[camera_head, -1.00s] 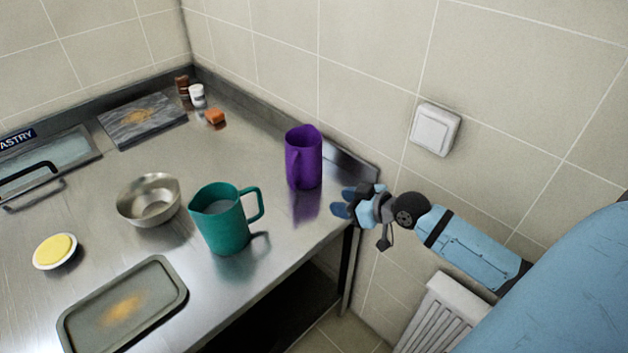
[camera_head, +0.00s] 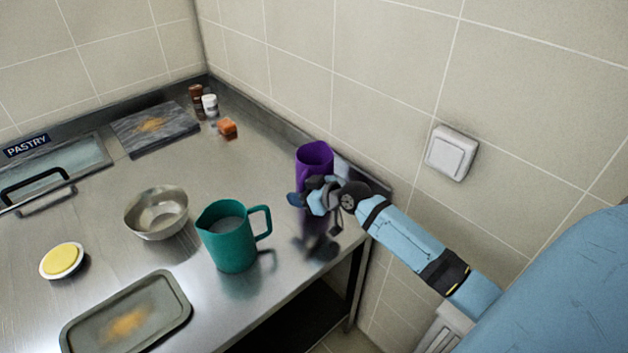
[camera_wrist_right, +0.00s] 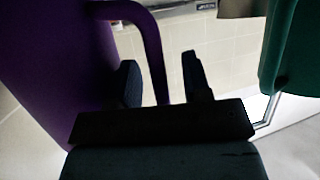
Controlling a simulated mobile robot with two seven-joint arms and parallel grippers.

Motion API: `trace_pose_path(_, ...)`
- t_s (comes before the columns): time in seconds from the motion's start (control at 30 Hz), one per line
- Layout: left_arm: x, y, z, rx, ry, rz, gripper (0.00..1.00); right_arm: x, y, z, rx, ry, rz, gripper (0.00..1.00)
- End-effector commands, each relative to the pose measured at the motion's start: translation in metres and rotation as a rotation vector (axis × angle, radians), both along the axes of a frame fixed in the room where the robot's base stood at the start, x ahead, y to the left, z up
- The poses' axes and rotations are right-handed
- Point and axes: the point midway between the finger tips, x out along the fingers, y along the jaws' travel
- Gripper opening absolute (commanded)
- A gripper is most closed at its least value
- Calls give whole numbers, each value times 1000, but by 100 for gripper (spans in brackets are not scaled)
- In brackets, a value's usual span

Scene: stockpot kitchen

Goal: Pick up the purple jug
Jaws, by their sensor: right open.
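The purple jug (camera_head: 314,157) stands upright on the steel counter near the back wall edge; its lower part is hidden behind my right gripper (camera_head: 308,194). In the right wrist view the jug's purple body (camera_wrist_right: 50,60) fills the left side. Its handle (camera_wrist_right: 155,50) runs down between the two open fingers of my right gripper (camera_wrist_right: 165,85). The fingers look apart, not closed on the handle; whether either touches it I cannot tell. My left gripper is not in view.
A teal jug (camera_head: 232,245) stands left of the purple jug; it also shows in the right wrist view (camera_wrist_right: 285,50). A metal bowl (camera_head: 157,212), a yellow-topped dish (camera_head: 62,260) and a tray (camera_head: 165,295) lie further left. The wall is close behind the purple jug.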

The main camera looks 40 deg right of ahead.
Motion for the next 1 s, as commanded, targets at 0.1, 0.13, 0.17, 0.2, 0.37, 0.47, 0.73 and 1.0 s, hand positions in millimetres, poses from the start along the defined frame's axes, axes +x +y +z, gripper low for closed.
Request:
trace_pose_path(0.1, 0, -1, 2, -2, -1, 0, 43, 11, 4, -4, 0, 0, 0, 44)
trace_pose_path(0.13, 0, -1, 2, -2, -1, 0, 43, 12, 5, -5, 0, 0, 0, 44)
trace_pose_path(0.17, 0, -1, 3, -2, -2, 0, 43, 13, 5, -6, 0, 1, 0, 44)
trace_pose_path(0.2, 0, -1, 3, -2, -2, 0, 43, 13, 5, -7, 0, 1, 0, 44)
trace_pose_path(0.37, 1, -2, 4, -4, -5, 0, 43, 13, 5, -7, -1, 1, 0, 44)
trace_pose_path(0.47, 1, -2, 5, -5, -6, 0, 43, 13, 5, -7, -1, 1, 0, 24)
trace_pose_path(0.73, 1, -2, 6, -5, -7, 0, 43, 13, 5, -5, -2, -3, 0, 0)
trace_pose_path(1.0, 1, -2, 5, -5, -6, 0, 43, 14, 5, -2, -2, -3, 0, 0)
